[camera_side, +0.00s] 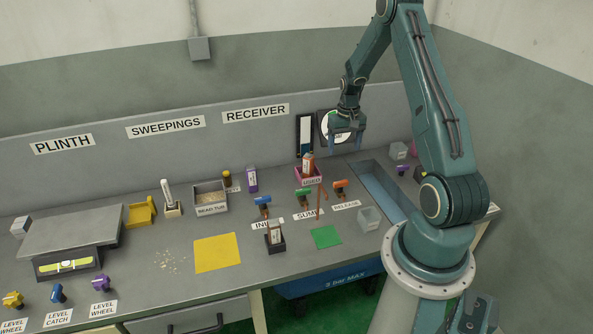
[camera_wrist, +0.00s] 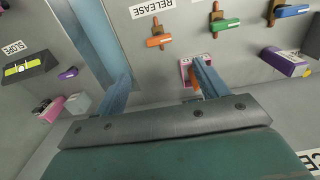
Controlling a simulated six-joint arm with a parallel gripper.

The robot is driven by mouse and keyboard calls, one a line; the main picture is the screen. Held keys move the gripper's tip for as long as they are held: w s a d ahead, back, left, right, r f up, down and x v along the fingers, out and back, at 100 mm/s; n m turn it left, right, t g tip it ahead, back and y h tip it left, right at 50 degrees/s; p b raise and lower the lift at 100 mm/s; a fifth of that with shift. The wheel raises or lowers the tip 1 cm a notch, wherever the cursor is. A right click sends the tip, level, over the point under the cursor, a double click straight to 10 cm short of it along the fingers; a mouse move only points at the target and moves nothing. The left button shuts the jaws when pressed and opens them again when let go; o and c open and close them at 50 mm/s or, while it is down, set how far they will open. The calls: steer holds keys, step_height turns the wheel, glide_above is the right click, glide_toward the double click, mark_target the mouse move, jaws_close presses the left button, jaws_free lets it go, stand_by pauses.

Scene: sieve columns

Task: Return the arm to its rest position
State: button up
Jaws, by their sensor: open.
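My gripper (camera_side: 347,139) hangs from my teal arm above the back of the bench, near the dial on the back panel, in the side view. Its two blue fingers stand wide apart in the wrist view (camera_wrist: 161,84), with nothing held between them. The fingers look clear of the bench. From above, one finger overlaps the pink USED bin (camera_wrist: 185,70) in the picture; whether they touch is not shown there. In the side view that bin (camera_side: 318,180) sits below and left of my gripper with an orange-brown item in it.
Orange (camera_side: 341,184), green (camera_side: 304,194) and blue (camera_side: 263,201) valve handles stand on the bench.

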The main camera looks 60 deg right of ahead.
steer(key=w+a+r+n+t+h, duration=0.1)
steer(key=w+a+r+n+t, duration=0.2)
steer(key=a+r, duration=1.8)
steer(key=s+a+r+n+t, duration=0.1)
steer(key=s+a+r+n, duration=0.2)
steer(key=s+a, duration=0.5)
steer(key=s+a+r+n+t+y, duration=0.1)
steer(key=s+a+r+n, duration=0.2)
steer(key=s+a, duration=0.4)
steer(key=shift+s+a+r+t, duration=0.35)
steer(key=shift+a+r, duration=0.3)
steer(key=shift+r, duration=0.25)
